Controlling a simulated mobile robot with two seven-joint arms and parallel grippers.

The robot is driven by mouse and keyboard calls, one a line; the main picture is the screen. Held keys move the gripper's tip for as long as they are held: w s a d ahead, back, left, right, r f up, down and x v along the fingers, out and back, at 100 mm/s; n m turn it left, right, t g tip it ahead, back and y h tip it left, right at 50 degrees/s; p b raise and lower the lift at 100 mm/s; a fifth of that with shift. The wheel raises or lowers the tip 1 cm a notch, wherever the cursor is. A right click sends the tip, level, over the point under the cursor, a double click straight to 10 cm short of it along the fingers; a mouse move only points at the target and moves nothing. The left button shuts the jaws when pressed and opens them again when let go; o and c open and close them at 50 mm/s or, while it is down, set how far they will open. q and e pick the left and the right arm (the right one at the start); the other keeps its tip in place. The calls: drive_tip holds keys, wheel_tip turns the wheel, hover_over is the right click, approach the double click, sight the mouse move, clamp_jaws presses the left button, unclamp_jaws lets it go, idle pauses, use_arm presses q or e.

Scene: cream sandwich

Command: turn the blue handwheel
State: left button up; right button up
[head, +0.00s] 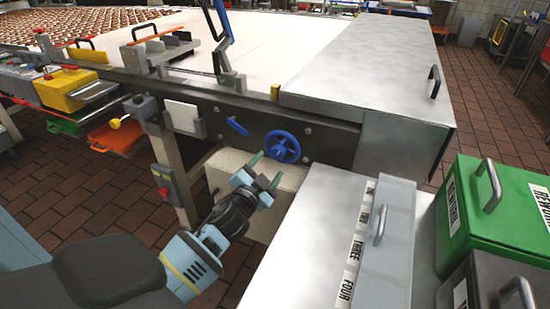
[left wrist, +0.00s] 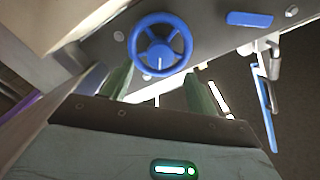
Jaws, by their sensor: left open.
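The blue handwheel (head: 282,146) is mounted on the dark side rail of the conveyor machine in the head view. It is a ring with spokes and a central hub. It also shows at the top middle of the left wrist view (left wrist: 160,45). My left gripper (head: 264,170) is open and empty, just below and to the left of the wheel in the head view. Its two greenish fingers point toward the wheel, and in the left wrist view (left wrist: 160,85) they stand apart below it. I see no contact with the wheel. My right gripper is not in view.
A blue lever (head: 237,126) sits left of the wheel on the same rail. A cream box (head: 228,168) is behind my gripper, below the rail. A steel counter with a lidded tray (head: 384,240) and a green bin (head: 500,200) stand at the right.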

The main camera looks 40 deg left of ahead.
sight(277, 155)
use_arm(q)
drive_tip(key=shift+x, duration=2.7)
drive_tip(key=shift+s, duration=0.1)
drive_tip(key=c, duration=1)
